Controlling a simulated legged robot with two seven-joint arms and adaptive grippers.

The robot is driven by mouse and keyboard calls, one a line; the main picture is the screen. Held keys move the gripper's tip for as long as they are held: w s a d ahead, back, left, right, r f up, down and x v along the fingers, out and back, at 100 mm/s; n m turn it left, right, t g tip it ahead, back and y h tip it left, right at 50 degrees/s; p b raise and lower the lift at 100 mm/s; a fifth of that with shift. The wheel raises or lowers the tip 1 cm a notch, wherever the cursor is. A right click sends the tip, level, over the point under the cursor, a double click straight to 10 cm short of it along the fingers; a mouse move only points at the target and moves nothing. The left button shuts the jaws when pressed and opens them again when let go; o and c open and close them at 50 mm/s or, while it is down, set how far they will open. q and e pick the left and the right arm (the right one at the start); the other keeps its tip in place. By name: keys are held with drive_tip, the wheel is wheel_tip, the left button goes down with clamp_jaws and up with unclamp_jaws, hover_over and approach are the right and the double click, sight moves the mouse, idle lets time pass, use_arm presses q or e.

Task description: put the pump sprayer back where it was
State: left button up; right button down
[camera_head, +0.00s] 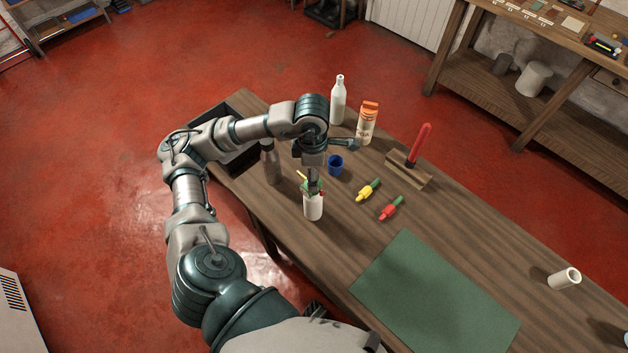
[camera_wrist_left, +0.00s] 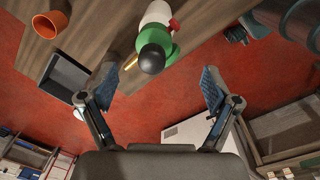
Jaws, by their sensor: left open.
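The pump sprayer (camera_head: 313,207) stands upright on the wooden table, with a white body, a green head, a yellow nozzle and a red part. In the left wrist view its black knob (camera_wrist_left: 150,58) and green head show between and beyond the fingers. My left gripper (camera_head: 313,172) is directly above the sprayer's head and partly hides it. In the left wrist view the two fingers (camera_wrist_left: 158,88) are spread wide, with nothing between them gripped. My right gripper is not in view.
A yellow (camera_head: 368,190) and a red tool (camera_head: 390,208) lie right. A dark open tray (camera_wrist_left: 66,76) and an orange pot (camera_wrist_left: 50,23) show. A green mat (camera_head: 435,300) lies nearer.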

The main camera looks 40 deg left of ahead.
use_arm(q)
wheel_tip(320, 180, up, 3)
drive_tip(key=shift+f, duration=0.1)
drive_tip(key=shift+d+r, duration=0.2)
drive_tip(key=shift+r, duration=0.2)
drive_tip(key=shift+d+r, duration=0.15)
drive_tip(key=shift+d, duration=0.2)
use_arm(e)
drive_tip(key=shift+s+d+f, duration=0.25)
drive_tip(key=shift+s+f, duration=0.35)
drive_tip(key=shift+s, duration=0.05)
use_arm(q)
drive_tip(key=shift+a, duration=0.1)
